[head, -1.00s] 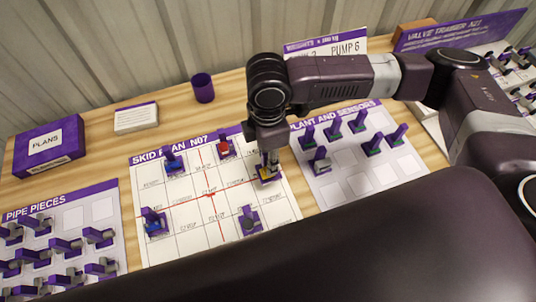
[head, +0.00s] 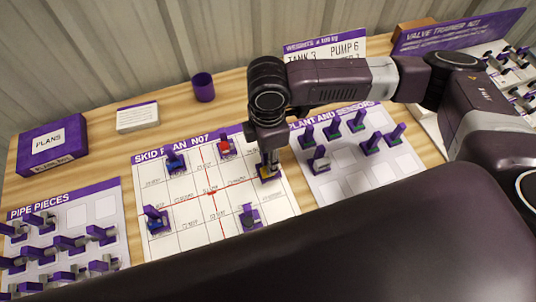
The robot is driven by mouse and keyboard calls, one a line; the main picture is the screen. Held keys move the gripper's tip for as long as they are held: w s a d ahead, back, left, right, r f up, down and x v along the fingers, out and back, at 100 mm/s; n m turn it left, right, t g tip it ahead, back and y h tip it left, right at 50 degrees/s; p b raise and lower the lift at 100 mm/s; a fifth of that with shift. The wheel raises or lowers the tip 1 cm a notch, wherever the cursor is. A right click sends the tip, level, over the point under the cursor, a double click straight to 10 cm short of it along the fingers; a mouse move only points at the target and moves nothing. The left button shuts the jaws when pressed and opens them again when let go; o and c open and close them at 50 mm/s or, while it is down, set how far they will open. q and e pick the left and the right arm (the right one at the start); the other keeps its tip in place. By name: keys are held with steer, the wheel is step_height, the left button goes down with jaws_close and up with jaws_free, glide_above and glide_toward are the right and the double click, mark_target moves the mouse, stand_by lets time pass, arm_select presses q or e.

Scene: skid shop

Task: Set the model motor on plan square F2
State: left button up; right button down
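The skid plan sheet (head: 178,218) lies on the bench with several model pieces on its squares. A yellow piece on a purple base (head: 268,173) is at the plan's right edge. My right gripper (head: 267,160) points down right at this piece; the fingers are small and partly hidden by the wrist, so I cannot tell whether they grip it. Other pieces on the plan are blue (head: 175,162), red (head: 225,149), blue at lower left (head: 155,220) and dark grey (head: 249,216). Which one is the motor is not readable. My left gripper is out of view.
The plant and sensors sheet (head: 362,187) with several green and grey pieces lies right of the plan. The pipe pieces sheet (head: 108,232) is at left. A plans box (head: 52,146), a white card block (head: 138,117) and a purple cup (head: 203,87) stand behind.

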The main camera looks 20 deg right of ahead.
steer(key=shift+f+b, duration=1.05)
steer(key=shift+f, duration=1.7)
steer(key=shift+f, duration=0.15)
steer(key=shift+f+b, duration=0.35)
steer(key=shift+f, duration=1.25)
steer(key=shift+p, duration=0.55)
